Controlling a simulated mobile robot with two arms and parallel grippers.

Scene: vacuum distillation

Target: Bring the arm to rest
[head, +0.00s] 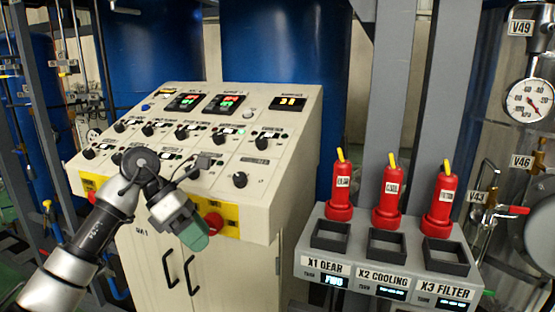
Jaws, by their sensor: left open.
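My left arm comes in from the lower left, in front of the beige control console (265,200). The arm hides part of the panel's lower left and the console's front edge. My right gripper is not in view.
A red emergency button (213,222) sits on the console's front edge, close to my wrist. At right, a grey stand (310,240) holds three red plugs (389,198) above square sockets. A gauge (529,101) and a red-handled valve (516,210) are at far right. Blue tanks (270,50) stand behind.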

